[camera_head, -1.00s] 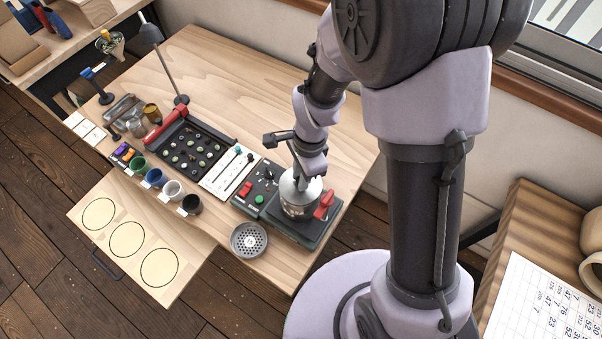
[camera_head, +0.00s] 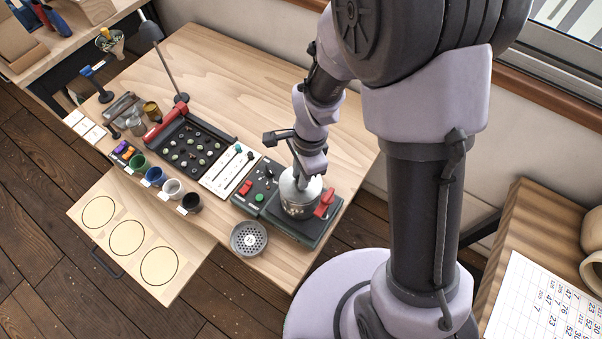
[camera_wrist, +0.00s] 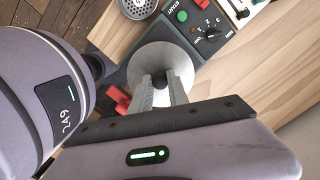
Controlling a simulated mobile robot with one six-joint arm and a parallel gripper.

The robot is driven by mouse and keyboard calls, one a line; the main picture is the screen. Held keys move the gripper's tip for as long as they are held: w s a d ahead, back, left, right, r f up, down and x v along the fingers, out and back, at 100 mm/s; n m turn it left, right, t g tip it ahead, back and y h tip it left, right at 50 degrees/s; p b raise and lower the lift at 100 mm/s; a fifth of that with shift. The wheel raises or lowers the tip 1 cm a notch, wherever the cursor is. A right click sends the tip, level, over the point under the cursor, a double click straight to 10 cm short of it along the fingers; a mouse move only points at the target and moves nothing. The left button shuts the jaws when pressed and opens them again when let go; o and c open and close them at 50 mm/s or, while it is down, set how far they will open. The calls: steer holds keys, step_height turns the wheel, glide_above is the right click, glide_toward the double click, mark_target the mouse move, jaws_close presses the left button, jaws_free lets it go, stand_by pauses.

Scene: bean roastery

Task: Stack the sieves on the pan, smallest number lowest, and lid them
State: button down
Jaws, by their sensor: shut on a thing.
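A stack of round metal pieces (camera_head: 300,206) stands on the dark green shaker base (camera_head: 303,234) at the table's right end. A smooth silver lid (camera_wrist: 180,60) lies at its top. My gripper (camera_head: 300,182) is over the stack, pointing down. In the wrist view my gripper (camera_wrist: 160,86) is shut on the lid's dark knob (camera_wrist: 159,80). A perforated metal sieve (camera_head: 249,238) lies apart on the table, left of the base; it also shows in the wrist view (camera_wrist: 138,4). How many pieces are under the lid, and their numbers, I cannot tell.
A red clamp (camera_head: 325,203) stands beside the stack. A control panel (camera_head: 255,188) adjoins the base. A pulled-out board (camera_head: 112,268) at front left has several empty circle outlines. Cups (camera_head: 172,190), a bean tray (camera_head: 192,150) and a lamp (camera_head: 165,60) fill the left side.

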steer(key=shift+f+b, duration=0.6)
steer(key=shift+f, duration=0.05)
steer(key=c, duration=1.5)
jaws_free()
steer(key=shift+c, duration=0.2)
step_height(320, 180, up, 11)
steer(key=d+p, duration=0.1)
steer(key=p, duration=0.8)
steer(key=shift+w, duration=0.2)
steer(key=shift+d, duration=0.1)
